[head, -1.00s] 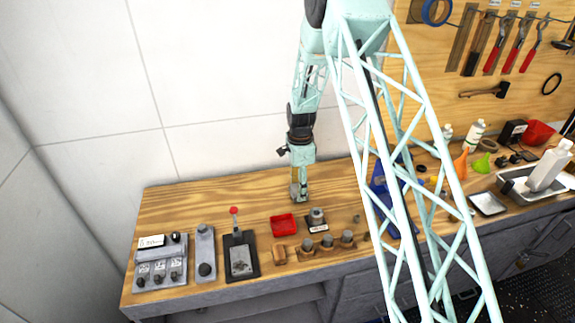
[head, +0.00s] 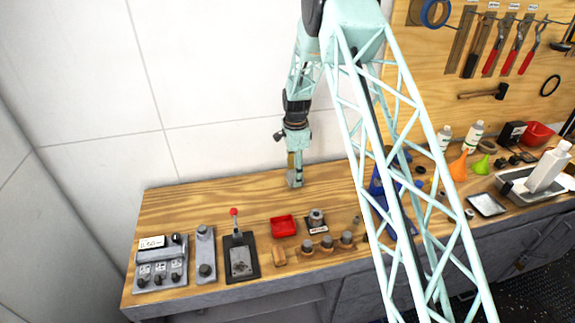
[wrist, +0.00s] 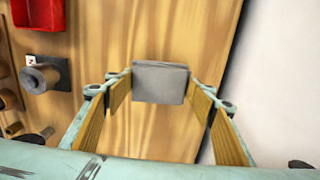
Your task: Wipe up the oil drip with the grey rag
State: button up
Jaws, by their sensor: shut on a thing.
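My gripper (head: 295,177) is near the back of the wooden bench, left of its middle, pointing down. In the wrist view its two fingers are shut on the grey rag (wrist: 160,82), a folded, flat-faced grey block held between the tips. Bare wood shows around the rag. I cannot tell whether the rag touches the bench top. I cannot make out the oil drip in either view; the rag and gripper hide the wood directly beneath them.
A red tray (head: 283,226) and a metal spool on a dark base (head: 316,220) stand in front of my gripper. A wooden holder with knobs (head: 327,246) is nearer the front edge. The wall (head: 230,90) is close behind. Bare wood lies to the left.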

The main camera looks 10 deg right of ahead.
jog(key=shift+w+r, duration=0.15)
jog(key=shift+r, duration=0.4)
jog(key=shift+r+p, duration=0.65)
jog(key=shift+r, duration=1.3)
